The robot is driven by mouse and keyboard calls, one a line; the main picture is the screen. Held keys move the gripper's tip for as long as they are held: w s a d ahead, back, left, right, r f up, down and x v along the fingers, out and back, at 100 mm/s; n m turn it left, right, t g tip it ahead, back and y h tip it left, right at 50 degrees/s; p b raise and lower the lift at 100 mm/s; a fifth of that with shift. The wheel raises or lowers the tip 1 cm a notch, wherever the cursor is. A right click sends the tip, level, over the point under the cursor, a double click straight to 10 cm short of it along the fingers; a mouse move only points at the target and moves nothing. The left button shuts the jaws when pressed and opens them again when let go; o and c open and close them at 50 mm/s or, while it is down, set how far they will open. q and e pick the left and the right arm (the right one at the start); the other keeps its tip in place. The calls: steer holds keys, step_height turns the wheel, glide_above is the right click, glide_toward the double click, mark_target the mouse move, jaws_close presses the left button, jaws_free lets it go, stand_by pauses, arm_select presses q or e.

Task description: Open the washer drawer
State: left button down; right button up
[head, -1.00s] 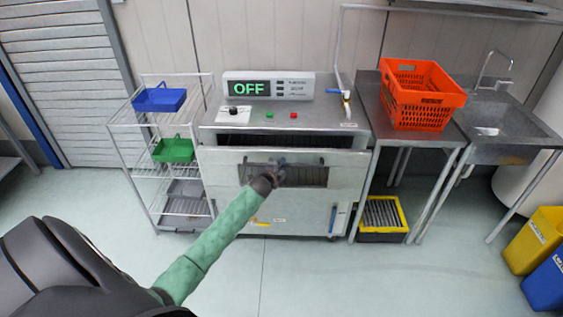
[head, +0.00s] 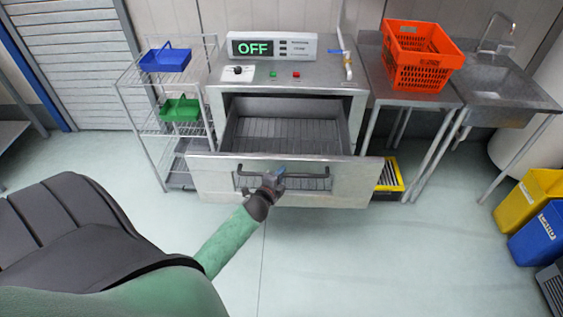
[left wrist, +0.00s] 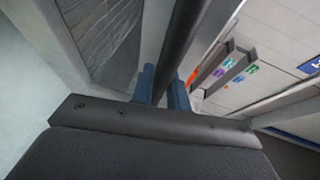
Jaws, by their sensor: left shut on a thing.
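The washer (head: 290,73) stands against the back wall in the head view, with its display (head: 272,46) reading OFF. Its drawer (head: 215,178) is pulled well out, and the empty-looking inside with a slatted bottom shows. A dark bar handle (head: 310,176) runs across the drawer front. My left gripper (head: 275,177) is shut on the handle near its middle. In the left wrist view the blue fingers of my left gripper (left wrist: 162,88) sit on both sides of the dark handle bar (left wrist: 182,40). My right gripper is not in view.
A wire rack (head: 135,85) with a blue basket (head: 166,60) and a green basket (head: 180,110) stands left of the washer. A steel table with an orange crate (head: 420,55) and a sink (head: 500,95) are at right. Yellow (head: 528,198) and blue bins (head: 540,240) stand far right.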

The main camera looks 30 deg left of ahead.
arm_select(q)
steer(key=shift+s+d, duration=0.5)
steer(key=shift+s, duration=0.35)
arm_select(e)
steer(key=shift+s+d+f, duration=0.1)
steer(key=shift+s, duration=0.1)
arm_select(q)
steer(key=c, duration=1.4)
jaws_free()
steer(key=shift+w, duration=0.1)
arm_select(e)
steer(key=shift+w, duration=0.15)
arm_select(q)
steer(key=shift+o, duration=0.2)
